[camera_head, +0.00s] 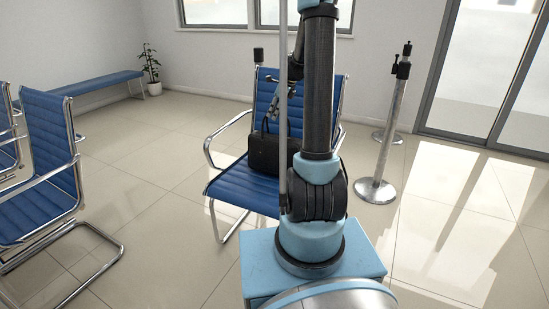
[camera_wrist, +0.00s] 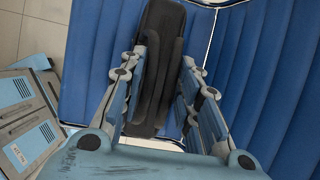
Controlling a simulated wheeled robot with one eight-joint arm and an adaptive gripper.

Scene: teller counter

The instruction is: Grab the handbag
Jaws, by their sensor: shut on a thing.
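The black handbag (camera_head: 264,153) rests on the seat of a blue chair (camera_head: 246,188) with chrome arms. My arm hides its right side in the head view. In the wrist view the handbag (camera_wrist: 161,32) is a dark upright shape between my fingers. My gripper (camera_wrist: 162,70) is shut on the handbag, with one finger on each side of it.
More blue chairs (camera_head: 48,130) stand at the left. A blue bench (camera_head: 95,82) and a potted plant (camera_head: 150,70) are by the back wall. Metal stanchions (camera_head: 385,150) stand right of the chair, near glass doors (camera_head: 490,70). The tiled floor between is clear.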

